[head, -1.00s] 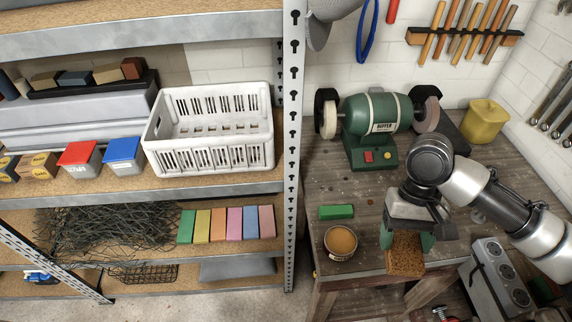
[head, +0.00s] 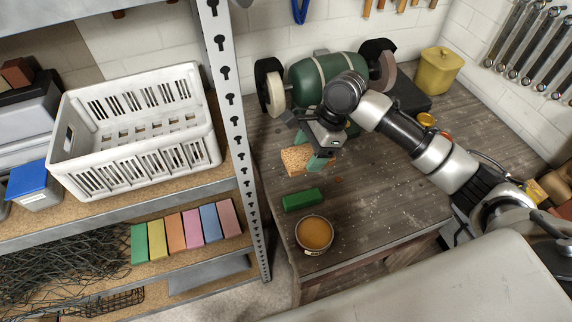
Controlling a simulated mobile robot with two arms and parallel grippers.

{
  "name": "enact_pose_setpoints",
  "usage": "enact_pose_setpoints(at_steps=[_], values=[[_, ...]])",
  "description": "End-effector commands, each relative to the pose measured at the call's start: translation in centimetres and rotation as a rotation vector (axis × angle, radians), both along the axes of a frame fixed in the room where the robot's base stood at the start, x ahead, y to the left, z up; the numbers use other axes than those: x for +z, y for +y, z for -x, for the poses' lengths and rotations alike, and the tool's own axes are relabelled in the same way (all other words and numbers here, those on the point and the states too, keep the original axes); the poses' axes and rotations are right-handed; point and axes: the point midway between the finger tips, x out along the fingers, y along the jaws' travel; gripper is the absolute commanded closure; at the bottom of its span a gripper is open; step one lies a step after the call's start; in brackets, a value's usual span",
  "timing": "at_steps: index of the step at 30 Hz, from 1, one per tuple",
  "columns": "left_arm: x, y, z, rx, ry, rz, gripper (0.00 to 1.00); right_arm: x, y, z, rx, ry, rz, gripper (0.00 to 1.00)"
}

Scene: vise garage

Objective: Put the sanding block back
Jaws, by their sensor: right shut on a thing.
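A tan, speckled block that looks like the sanding block (head: 296,160) is in my right gripper (head: 309,151). The gripper is shut on it, with a green fingertip showing at its right side. The block is over the workbench (head: 390,205), in front of the green buffer (head: 312,80). I cannot tell whether it touches the bench top. The gripper hides part of the block. My left gripper is not in view.
A green bar (head: 302,200) and a round tin of orange paste (head: 314,234) are near the bench's front left. A shelf upright (head: 232,110) separates the bench from shelves with a white crate (head: 135,130) and a row of coloured blocks (head: 185,232). The bench's right-front area is clear.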

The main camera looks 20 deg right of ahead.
Motion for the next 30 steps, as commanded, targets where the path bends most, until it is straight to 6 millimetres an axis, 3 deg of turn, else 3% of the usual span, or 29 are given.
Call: enact_pose_setpoints(at_steps=[3,9,21,30], values=[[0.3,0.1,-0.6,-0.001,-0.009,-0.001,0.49,-1.4,2.3,-1.6,0.003,0.001,-0.002,0.61],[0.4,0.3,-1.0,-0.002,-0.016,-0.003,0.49,-3.1,4.2,-3.1,0.003,-0.001,0.000,0.61],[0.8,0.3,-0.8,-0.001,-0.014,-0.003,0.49,-7.3,4.4,-3.2,0.003,0.000,0.002,0.61],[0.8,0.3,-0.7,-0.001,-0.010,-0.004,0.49,-7.4,4.4,-3.2,0.003,0.000,0.002,0.61]])
